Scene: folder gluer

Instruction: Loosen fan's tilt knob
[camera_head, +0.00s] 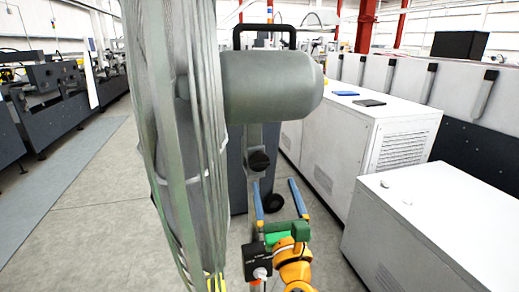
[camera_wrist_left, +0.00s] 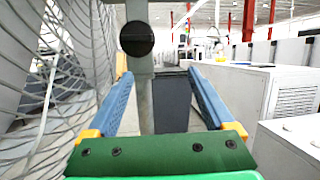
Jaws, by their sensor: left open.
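The fan's tilt knob (camera_head: 259,160) is a black round knob on the grey post (camera_head: 253,137), below the motor housing (camera_head: 272,88). In the left wrist view the knob (camera_wrist_left: 137,38) faces me, its grip bar nearly level. My left gripper (camera_head: 274,182) has a green body and two blue fingers, spread apart and empty. Its fingers (camera_wrist_left: 158,72) point toward the post, and the knob appears above and slightly left of the middle of the gap. I see no contact with the knob. My right gripper is not in view.
The wire fan cage (camera_head: 170,130) stands close on the left. A small black box (camera_head: 257,262) with a pale and red knob is beside my gripper. White cabinets (camera_head: 370,130) line the right, and machines (camera_head: 45,95) stand far left. Floor is clear left of the fan.

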